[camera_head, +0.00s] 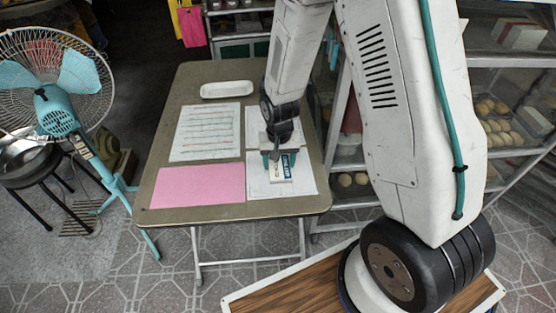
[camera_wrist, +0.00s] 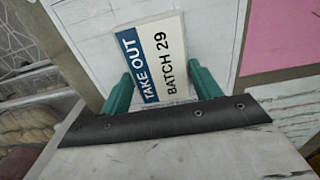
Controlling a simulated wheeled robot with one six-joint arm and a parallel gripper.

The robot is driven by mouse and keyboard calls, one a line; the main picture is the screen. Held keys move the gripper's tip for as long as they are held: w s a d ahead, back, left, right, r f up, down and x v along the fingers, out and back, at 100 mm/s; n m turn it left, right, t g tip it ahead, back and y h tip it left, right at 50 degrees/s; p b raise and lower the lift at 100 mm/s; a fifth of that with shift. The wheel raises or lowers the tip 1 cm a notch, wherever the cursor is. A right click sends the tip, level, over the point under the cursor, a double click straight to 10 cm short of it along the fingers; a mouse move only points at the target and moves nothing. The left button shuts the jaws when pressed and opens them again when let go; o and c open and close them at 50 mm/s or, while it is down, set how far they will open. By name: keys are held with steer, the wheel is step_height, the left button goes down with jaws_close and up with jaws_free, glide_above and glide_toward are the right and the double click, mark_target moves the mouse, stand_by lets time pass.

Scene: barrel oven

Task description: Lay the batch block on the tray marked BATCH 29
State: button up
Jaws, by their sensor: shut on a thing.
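The batch block (camera_head: 281,173) is a small white piece with a dark blue band, over the white sheet at the table's right front. In the wrist view the block (camera_wrist: 152,52) reads "TAKE OUT" and "BATCH 29". My gripper (camera_head: 273,159) points down with its teal fingers on either side of the block's near end. In the wrist view my gripper (camera_wrist: 163,88) is shut on it. I cannot tell whether the block touches the sheet. A white tray (camera_head: 227,89) lies at the back of the table; no marking on it is readable.
The folding table (camera_head: 195,211) also bears a lined sheet (camera_head: 205,132), a pink sheet (camera_head: 198,186) and the white sheet (camera_head: 263,188). A teal fan (camera_head: 58,110) stands at left. Shelves with buns (camera_head: 500,132) stand at right, behind my arm.

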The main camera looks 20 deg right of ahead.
steer(key=shift+f, duration=0.15)
steer(key=o, duration=1.1)
